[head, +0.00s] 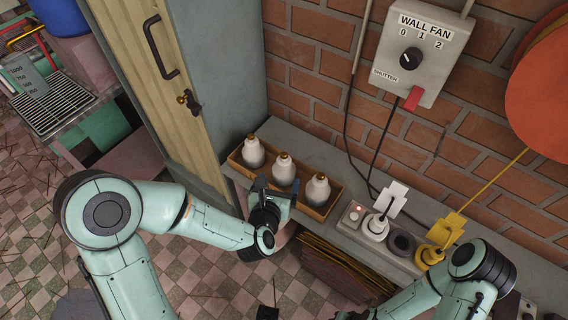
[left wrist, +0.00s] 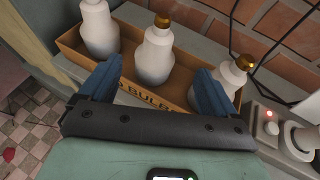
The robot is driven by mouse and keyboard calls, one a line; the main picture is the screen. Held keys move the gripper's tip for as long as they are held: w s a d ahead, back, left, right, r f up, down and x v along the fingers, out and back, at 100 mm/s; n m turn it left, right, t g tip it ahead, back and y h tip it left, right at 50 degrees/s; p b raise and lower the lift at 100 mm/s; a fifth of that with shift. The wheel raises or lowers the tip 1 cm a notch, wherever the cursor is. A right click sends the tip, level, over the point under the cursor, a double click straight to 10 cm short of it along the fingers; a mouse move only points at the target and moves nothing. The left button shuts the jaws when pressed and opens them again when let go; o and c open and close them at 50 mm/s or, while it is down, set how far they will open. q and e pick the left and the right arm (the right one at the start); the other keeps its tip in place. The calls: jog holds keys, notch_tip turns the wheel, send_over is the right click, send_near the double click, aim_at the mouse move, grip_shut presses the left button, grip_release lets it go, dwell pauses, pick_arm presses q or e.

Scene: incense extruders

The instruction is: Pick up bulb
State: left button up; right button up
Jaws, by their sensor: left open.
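Three white bulbs with brass-coloured tips stand upright in a row in a wooden box (head: 236,158): the left bulb (head: 254,152), the middle bulb (head: 284,169) and the right bulb (head: 318,189). In the left wrist view they are the left bulb (left wrist: 97,28), the middle bulb (left wrist: 154,52) and the right bulb (left wrist: 226,77). My left gripper (head: 273,190) is open and empty at the front of the box. In the left wrist view its blue fingers (left wrist: 152,85) point at the middle bulb, which shows between them. My right gripper is out of sight; only its arm shows at lower right.
The box stands on a grey ledge (head: 305,143) along a brick wall. To its right are a socket strip with a lit red switch (head: 355,213), a white plug (head: 376,226) and a yellow plug (head: 430,256). A wall fan control (head: 422,50) hangs above. A wooden door (head: 165,85) stands left.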

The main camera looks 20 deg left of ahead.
aim_at(282, 169)
pick_arm(q)
jog(key=x, duration=0.5)
jog(key=shift+a, duration=0.1)
jog(key=p+x, duration=0.1)
jog(key=x, duration=0.4)
jog(key=shift+w+a+f+p, duration=0.15)
jog(key=shift+p, duration=0.25)
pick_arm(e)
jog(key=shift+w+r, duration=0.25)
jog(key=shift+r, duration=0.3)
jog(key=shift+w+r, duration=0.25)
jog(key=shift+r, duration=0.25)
pick_arm(q)
jog(key=c, duration=1)
jog(key=shift+f, duration=0.1)
